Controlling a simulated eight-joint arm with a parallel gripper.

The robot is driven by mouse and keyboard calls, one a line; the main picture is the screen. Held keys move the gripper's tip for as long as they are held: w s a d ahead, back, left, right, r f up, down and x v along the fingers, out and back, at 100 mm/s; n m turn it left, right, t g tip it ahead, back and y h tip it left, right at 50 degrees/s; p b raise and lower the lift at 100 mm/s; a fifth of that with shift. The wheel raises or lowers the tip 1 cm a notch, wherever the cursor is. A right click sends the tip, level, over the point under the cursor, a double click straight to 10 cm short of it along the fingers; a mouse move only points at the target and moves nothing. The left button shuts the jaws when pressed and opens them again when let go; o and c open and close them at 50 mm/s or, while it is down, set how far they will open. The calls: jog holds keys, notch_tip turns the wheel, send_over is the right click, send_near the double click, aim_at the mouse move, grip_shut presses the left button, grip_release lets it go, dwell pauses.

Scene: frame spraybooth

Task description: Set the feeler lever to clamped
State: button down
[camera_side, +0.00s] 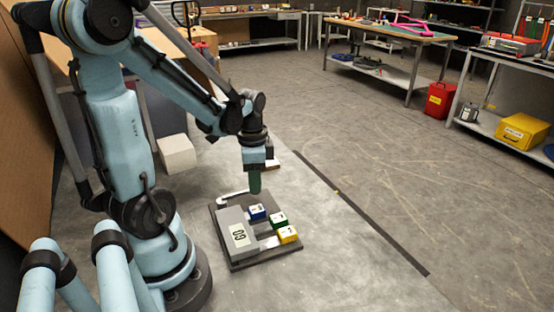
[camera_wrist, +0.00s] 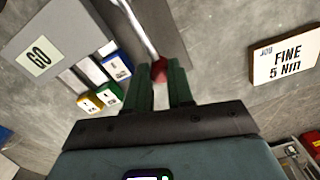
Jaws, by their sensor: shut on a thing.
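A grey box marked GO (camera_side: 237,234) sits on a dark base plate (camera_side: 291,249); the box also shows in the wrist view (camera_wrist: 62,45). A pale metal lever (camera_side: 232,194) runs along the box's far side and shows in the wrist view (camera_wrist: 140,28) with a red knob (camera_wrist: 159,69) at its end. My gripper (camera_wrist: 165,75) has its green fingers shut on the red knob. In the side view my gripper (camera_side: 254,188) points straight down and hides the knob. I cannot read any position marking for the lever.
Blue (camera_side: 257,212), green (camera_side: 278,219) and yellow (camera_side: 288,234) blocks line the box's front side, close to my gripper. A card reading JOB FINE 5 Nm (camera_wrist: 285,58) stands nearby. A white block (camera_side: 177,153) lies behind.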

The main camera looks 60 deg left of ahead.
jog(key=shift+d, duration=0.1)
jog(key=c, duration=1)
grip_release()
jog(key=shift+r, duration=6.05)
jog(key=w+d+f+n+t, duration=0.1)
jog(key=d+t, duration=0.1)
jog(key=d, duration=0.2)
jog(key=w+d+f+n+t, duration=0.1)
jog(key=w+d+t, duration=0.1)
jog(key=d, duration=0.3)
jog(key=w+d+f+n+t, duration=0.1)
jog(key=w+d+n+t, duration=0.1)
jog(key=d, duration=0.3)
jog(key=shift+d+t, duration=0.1)
jog(key=shift+t, duration=0.4)
